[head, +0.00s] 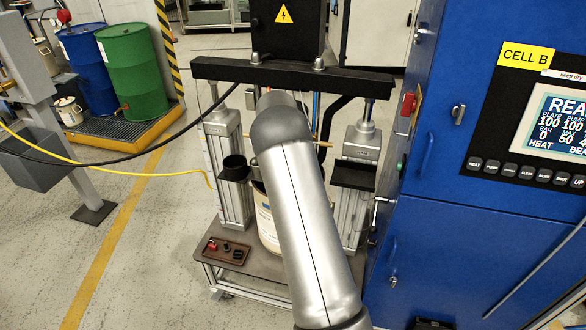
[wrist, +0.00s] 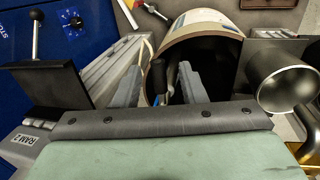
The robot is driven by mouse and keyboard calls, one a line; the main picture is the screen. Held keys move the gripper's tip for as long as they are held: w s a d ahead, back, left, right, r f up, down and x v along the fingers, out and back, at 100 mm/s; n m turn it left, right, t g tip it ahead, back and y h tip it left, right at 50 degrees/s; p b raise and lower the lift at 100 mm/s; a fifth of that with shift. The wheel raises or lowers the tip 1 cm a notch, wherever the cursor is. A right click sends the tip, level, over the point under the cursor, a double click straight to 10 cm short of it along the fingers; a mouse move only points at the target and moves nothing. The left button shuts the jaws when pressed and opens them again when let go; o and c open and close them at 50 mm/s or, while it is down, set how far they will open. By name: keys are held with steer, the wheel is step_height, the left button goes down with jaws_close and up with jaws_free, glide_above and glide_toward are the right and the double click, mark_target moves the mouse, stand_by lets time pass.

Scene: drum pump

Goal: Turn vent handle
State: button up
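In the wrist view my gripper (wrist: 161,70) is open, with its two grey fingers apart. A dark upright grip (wrist: 157,76), which looks like the vent handle, shows between the fingers, closer to the left one. I cannot tell whether either finger touches it. Behind it is the cream drum (wrist: 203,30) with a dark inside. In the head view the drum (head: 266,222) stands on the cart between two upright rams, mostly behind my arm. My gripper and the handle are hidden there by my arm.
The left ram (head: 231,195) and right ram (head: 358,212) flank the drum under a black crossbeam (head: 230,70). A black cup (head: 235,168) sits by the left ram; its metal rim shows in the wrist view (wrist: 288,82). A blue cabinet (head: 450,240) stands close at right.

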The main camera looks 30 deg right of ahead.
step_height(320, 180, up, 17)
steer(key=w+a, duration=0.2)
steer(key=shift+w+a, duration=0.15)
steer(key=shift+a, duration=0.05)
stand_by(0.7)
steer(key=s+a+r+n+t+y, duration=0.1)
steer(key=s+a+n, duration=0.2)
steer(key=s+a, duration=0.55)
steer(key=s+a+r+n+y, duration=0.1)
steer(key=s+a+n, duration=0.1)
steer(key=s+a, duration=0.65)
steer(key=s+a+f+n, duration=0.1)
steer(key=s+f, duration=0.2)
steer(key=s, duration=0.4)
steer(key=s+a+f+n, duration=0.1)
steer(key=s+f, duration=0.1)
steer(key=s, duration=0.5)
steer(key=s+a+f+n+t, duration=0.1)
steer(key=s+a+f+n, duration=0.1)
steer(key=s, duration=0.6)
steer(key=shift+f, duration=0.8)
